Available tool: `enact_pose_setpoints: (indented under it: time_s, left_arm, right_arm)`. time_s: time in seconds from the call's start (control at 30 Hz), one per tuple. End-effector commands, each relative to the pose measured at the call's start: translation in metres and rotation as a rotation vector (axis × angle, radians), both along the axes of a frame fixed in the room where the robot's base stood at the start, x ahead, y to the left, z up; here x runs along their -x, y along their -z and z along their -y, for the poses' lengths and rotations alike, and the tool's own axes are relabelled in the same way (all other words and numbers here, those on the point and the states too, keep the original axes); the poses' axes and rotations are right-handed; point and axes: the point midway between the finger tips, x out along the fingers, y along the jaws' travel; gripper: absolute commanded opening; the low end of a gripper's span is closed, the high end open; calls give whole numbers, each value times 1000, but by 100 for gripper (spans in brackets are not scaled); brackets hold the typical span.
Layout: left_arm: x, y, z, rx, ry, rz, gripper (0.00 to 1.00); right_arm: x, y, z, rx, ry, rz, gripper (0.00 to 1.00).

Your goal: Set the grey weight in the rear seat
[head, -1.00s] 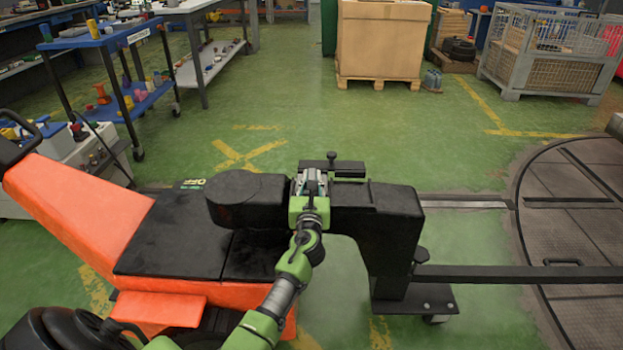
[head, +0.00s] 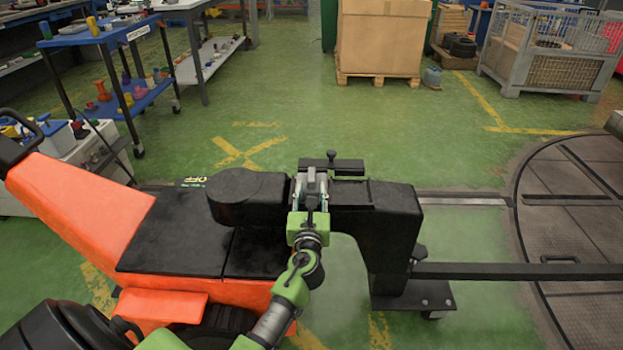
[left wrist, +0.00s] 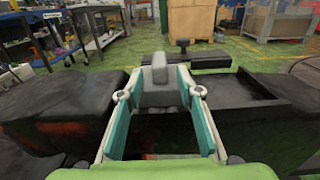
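The grey weight (head: 316,181) stands upright in the black housing. In the left wrist view the weight (left wrist: 158,75) shows between the far ends of my fingers. My left gripper (head: 310,200) reaches over the housing from the near side. In the left wrist view its two teal-padded fingers (left wrist: 157,92) are spread, with the weight between their tips and narrow gaps beside it. The weight's foot is partly hidden, so I cannot tell which seat it stands in. A shallow empty recess (left wrist: 240,98) lies to the right. My right gripper is not in view.
A black plate with a knob (head: 332,158) stands behind the weight. A round black block (head: 240,197) is to the left, above an orange and black body (head: 170,240). A black rail (head: 500,271) runs right to the turntable (head: 585,220). Open green floor lies behind.

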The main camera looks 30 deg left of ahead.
Motion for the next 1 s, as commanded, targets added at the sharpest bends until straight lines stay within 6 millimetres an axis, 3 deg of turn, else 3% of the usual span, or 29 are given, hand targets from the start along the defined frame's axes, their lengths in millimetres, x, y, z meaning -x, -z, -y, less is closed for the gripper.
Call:
enact_pose_setpoints:
  time_s: [0.23,0.4,0.5,0.57,0.77,0.87,1.0]
  left_arm:
    - [39,0,24,1,0,-2,33]
    - [52,0,30,12,-4,4,33]
    - [64,6,27,117,-28,36,33]
    - [76,14,23,251,-60,77,33]
    - [146,67,24,962,-287,269,33]
    - [186,98,43,1323,-461,349,33]
    - [247,134,88,1760,-780,421,33]
  right_arm:
    - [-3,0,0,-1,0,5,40]
    - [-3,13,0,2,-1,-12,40]
    - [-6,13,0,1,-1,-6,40]
    - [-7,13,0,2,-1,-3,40]
    - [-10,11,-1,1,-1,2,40]
    - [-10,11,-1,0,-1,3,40]
    - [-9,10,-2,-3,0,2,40]
